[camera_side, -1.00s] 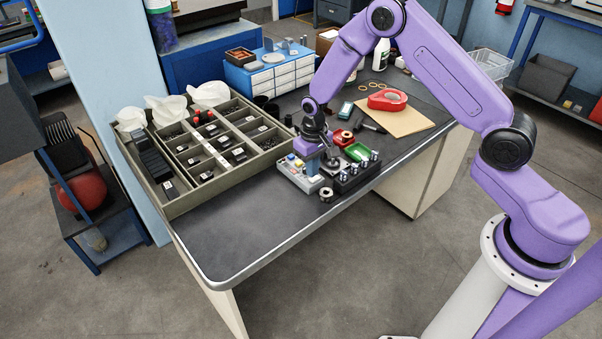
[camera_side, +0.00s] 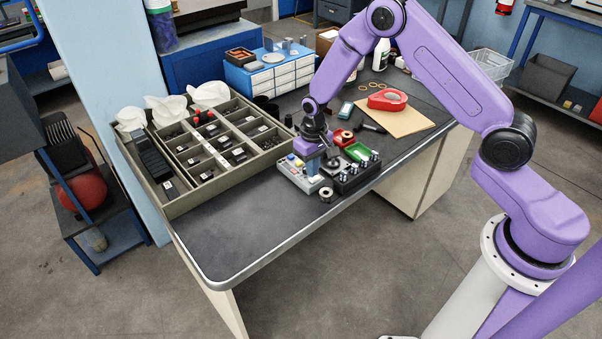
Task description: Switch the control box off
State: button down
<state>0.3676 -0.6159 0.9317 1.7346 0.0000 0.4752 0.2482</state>
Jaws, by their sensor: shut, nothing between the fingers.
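The control box (camera_side: 297,177) is a small light grey box with blue, yellow and other coloured controls on its top. It sits on the dark bench top near the front edge. My gripper (camera_side: 312,169) points down at the right part of this box, its fingers shut with nothing between them. The fingertips are at or just above the box top; I cannot tell whether they touch it. My gripper hides part of the box, and the state of its switch is too small to tell.
A black block with several metal knobs (camera_side: 356,178) stands close on the right, with a metal ring (camera_side: 326,195) in front. A green tray (camera_side: 357,153) is behind. A large compartment tray (camera_side: 180,209) fills the left. The bench front (camera_side: 229,238) is clear.

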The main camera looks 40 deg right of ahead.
jog(key=shift+f, duration=0.95)
dwell(0.9)
jog(key=shift+r, duration=3.5)
jog(key=shift+a+r, duration=0.1)
jog(key=s+a+r+n, duration=0.3)
jog(key=s+r, duration=0.3)
jog(key=s, duration=0.1)
jog(key=s+a+r+n, duration=0.3)
jog(key=s+r, duration=0.3)
jog(key=s, duration=0.2)
jog(key=s+d+r+n, duration=0.2)
jog(key=s+d+n, duration=0.1)
jog(key=s, duration=0.6)
jog(key=s+d+r+n, duration=0.2)
jog(key=s+r+n, duration=0.1)
jog(key=s, duration=0.7)
jog(key=shift+s+d+n, duration=0.25)
jog(key=shift+d+n, duration=0.05)
jog(key=shift+d, duration=0.1)
